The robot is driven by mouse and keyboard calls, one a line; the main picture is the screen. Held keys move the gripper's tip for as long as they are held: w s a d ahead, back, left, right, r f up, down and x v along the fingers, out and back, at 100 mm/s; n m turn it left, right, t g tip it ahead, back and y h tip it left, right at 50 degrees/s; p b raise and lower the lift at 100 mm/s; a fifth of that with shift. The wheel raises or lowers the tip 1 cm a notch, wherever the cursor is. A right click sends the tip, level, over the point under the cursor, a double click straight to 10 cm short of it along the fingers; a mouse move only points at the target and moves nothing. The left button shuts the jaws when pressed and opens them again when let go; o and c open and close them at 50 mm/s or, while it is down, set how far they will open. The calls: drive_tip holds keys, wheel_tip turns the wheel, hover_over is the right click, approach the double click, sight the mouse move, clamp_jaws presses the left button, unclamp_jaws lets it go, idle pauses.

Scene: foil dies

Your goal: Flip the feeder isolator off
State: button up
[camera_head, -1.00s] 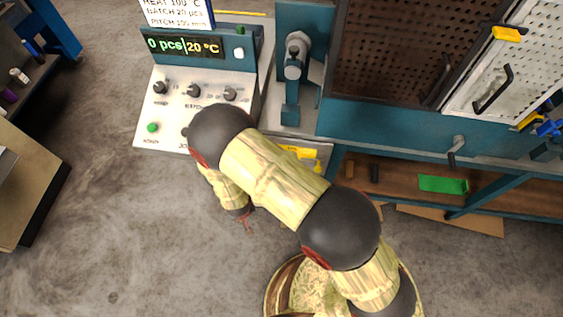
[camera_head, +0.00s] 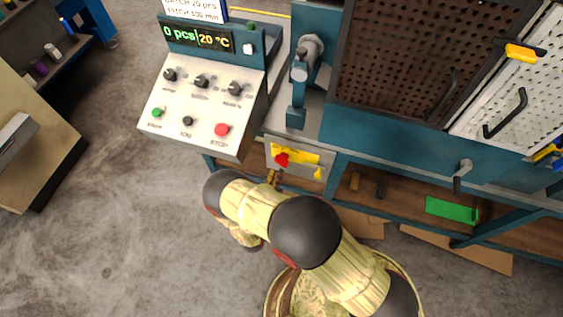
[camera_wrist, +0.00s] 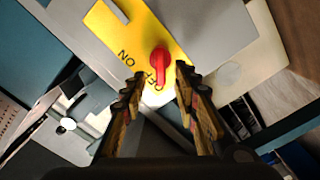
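The feeder isolator is a red rotary handle (camera_head: 282,160) on a yellow plate (camera_head: 303,156), on a grey box under the bench front beside the control panel. In the wrist view the red handle (camera_wrist: 160,64) stands between my fingertips, its long end pointing down the picture. An "ON" label shows upside down on the yellow plate (camera_wrist: 112,28), left of the handle. A second label by the handle's lower end is partly hidden. My gripper (camera_wrist: 160,74) is open, one finger on each side of the handle, with gaps visible. In the head view my gripper (camera_head: 274,178) is just below the handle.
A control panel (camera_head: 205,115) with knobs, a green button and a red stop button (camera_head: 221,130) stands left of the isolator. Its display (camera_head: 197,36) reads 0 pcs, 20 °C. A perforated guard (camera_head: 425,60) is at right. A green block (camera_head: 452,209) lies on the lower shelf.

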sight(281, 162)
drive_tip(key=b+x, duration=0.1)
drive_tip(key=x, duration=0.6)
drive_tip(key=shift+w+f+b, duration=0.1)
drive_tip(key=shift+b, duration=0.3)
drive_tip(key=shift+c, duration=0.4)
clamp_jaws()
